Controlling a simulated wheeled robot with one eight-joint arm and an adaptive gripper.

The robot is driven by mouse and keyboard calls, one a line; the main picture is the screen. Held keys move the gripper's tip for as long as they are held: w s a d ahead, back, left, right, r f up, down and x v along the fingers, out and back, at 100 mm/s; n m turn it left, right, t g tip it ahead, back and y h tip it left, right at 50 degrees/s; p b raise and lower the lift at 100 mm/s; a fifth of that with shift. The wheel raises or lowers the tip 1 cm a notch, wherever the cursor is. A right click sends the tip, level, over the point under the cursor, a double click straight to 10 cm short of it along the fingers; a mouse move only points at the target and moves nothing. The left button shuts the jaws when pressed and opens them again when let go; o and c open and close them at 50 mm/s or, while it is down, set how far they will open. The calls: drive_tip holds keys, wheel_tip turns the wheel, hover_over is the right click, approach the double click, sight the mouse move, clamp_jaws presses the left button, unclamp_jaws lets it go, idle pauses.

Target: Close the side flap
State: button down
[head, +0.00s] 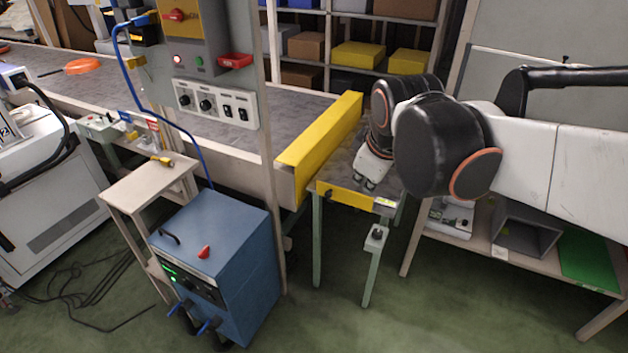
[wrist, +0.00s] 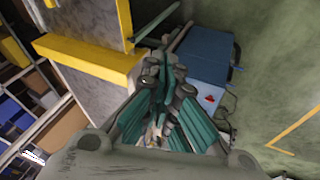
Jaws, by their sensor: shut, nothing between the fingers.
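A long yellow panel (head: 322,135) stands across the right end of the conveyor; I take it for the side flap, but cannot be sure. In the wrist view the yellow panel (wrist: 85,57) runs from the upper left towards the fingers. My gripper (wrist: 162,76) shows in the wrist view with its greenish fingers shut and empty. Its tips appear just beside the panel's right end; I cannot tell if they touch. In the head view my arm's dark joints hide most of the gripper, above the short end section right of the panel.
The conveyor bed (head: 290,110) runs left from the panel. A yellow edge strip (head: 345,195) fronts the short end section. A blue cabinet (head: 220,262) stands on the floor, with a control post (head: 215,95) behind it. A low shelf (head: 510,262) stands at right.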

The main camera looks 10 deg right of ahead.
sight(324, 186)
drive_tip(key=w+a+f+n+g, duration=0.1)
drive_tip(key=w+f+n, duration=0.35)
drive_tip(key=w, duration=0.35)
drive_tip(key=w+a+f+n+g+h+p, duration=0.1)
drive_tip(key=w+f+n, duration=0.35)
drive_tip(key=w, duration=0.35)
drive_tip(key=w+a+f+n, duration=0.2)
drive_tip(key=w+f+n, duration=0.2)
drive_tip(key=w+n, duration=0.3)
drive_tip(key=shift+w+d+f+n+g+h+b, duration=0.15)
drive_tip(key=shift+w+d+f+n+b, duration=0.45)
drive_tip(key=shift+w+f, duration=1.9)
drive_tip(key=shift+w+d+f+n+g+h+b, duration=0.2)
drive_tip(key=shift+w+f+n+b, duration=0.95)
drive_tip(key=shift+f, duration=2.4)
drive_tip(key=shift+w+d+f+n+g+y+b, duration=0.2)
drive_tip(key=shift+w+d+f+b, duration=0.3)
drive_tip(key=shift+w+f, duration=2.15)
drive_tip(key=shift+s+d+f, duration=0.1)
drive_tip(key=shift+s+f, duration=0.25)
drive_tip(key=shift+s, duration=0.05)
drive_tip(key=shift+w+d+r, duration=0.2)
drive_tip(key=shift+w+d, duration=0.15)
drive_tip(key=shift+w, duration=0.25)
